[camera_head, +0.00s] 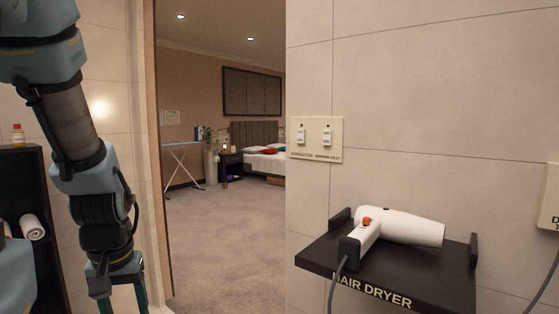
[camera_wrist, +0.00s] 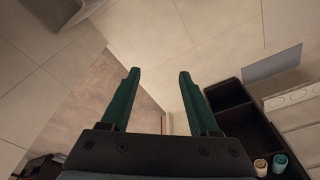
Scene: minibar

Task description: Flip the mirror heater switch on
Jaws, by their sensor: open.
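A beige switch plate (camera_head: 315,152) is on the tiled wall, just right of the doorway, in the head view. It carries two white switches side by side. The right switch (camera_head: 327,136) sits above a small label that seems to read mirror heat; the left switch (camera_head: 301,136) has its own label. I cannot tell the rocker positions. My gripper (camera_head: 122,297) hangs low at the left of the head view, well apart from the plate. In the wrist view my gripper (camera_wrist: 158,74) has its green fingers spread with nothing between them. The plate does not show in the wrist view.
A black shelf (camera_head: 375,269) holding a white hair dryer (camera_head: 400,226) juts out below and right of the plate. The doorway opens onto a carpeted bedroom (camera_head: 225,235). A dark shelf unit (camera_head: 42,170) with a rolled towel (camera_head: 32,228) stands at the left.

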